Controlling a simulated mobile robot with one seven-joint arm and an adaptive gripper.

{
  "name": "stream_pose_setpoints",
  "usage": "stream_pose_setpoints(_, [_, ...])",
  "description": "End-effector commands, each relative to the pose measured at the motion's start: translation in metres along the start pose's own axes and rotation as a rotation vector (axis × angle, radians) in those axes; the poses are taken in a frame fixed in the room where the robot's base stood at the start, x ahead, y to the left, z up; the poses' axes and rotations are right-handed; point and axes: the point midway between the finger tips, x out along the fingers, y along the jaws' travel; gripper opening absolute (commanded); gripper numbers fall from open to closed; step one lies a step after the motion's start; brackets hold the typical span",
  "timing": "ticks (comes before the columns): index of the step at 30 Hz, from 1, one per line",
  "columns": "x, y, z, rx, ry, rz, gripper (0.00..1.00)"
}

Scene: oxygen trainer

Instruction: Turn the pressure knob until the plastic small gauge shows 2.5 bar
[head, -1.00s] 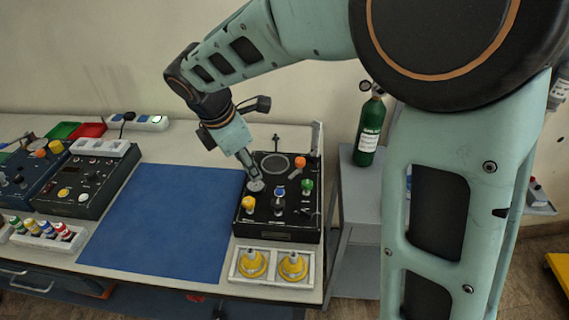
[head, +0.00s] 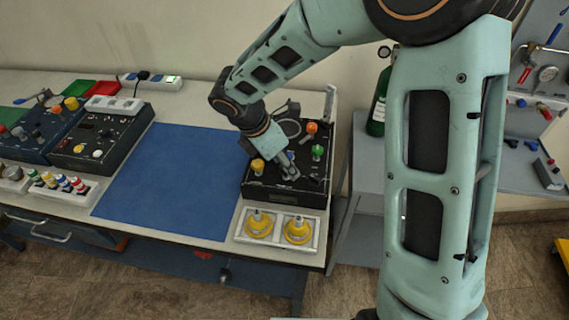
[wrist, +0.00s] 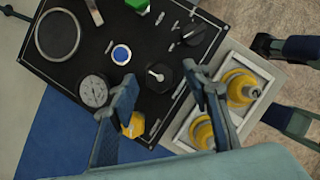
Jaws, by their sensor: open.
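The black trainer panel (head: 258,189) stands at the right end of the bench. In the wrist view a small round gauge with a white dial (wrist: 94,90) sits on it; its reading is too small to tell. A black knob with a light pointer mark (wrist: 158,75) lies between the fingertips in that view; I cannot tell whether they touch it, or whether it is the pressure knob. A yellow knob (wrist: 133,126) is partly hidden by the left finger. My gripper (head: 289,173) is open and points down at the panel's front part.
A blue button (wrist: 121,55) and a green knob (head: 317,152) are close by on the panel. An orange knob (head: 311,128) stands farther back. A white tray (head: 240,235) with two yellow fittings is in front. The blue mat (head: 165,180) on the left is clear.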

Motion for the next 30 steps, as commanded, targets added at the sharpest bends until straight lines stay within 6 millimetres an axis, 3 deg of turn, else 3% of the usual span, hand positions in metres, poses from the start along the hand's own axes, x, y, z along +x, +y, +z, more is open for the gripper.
stream_pose_setpoints(11, [0.0063,0.0001,-0.0001,0.000,0.001,0.001,0.44])
stream_pose_setpoints(22, [0.0060,0.0002,-0.0001,0.000,0.001,0.001,0.03])
stream_pose_setpoints(30, [0.0060,0.0006,-0.0002,0.026,0.000,-0.010,0.02])
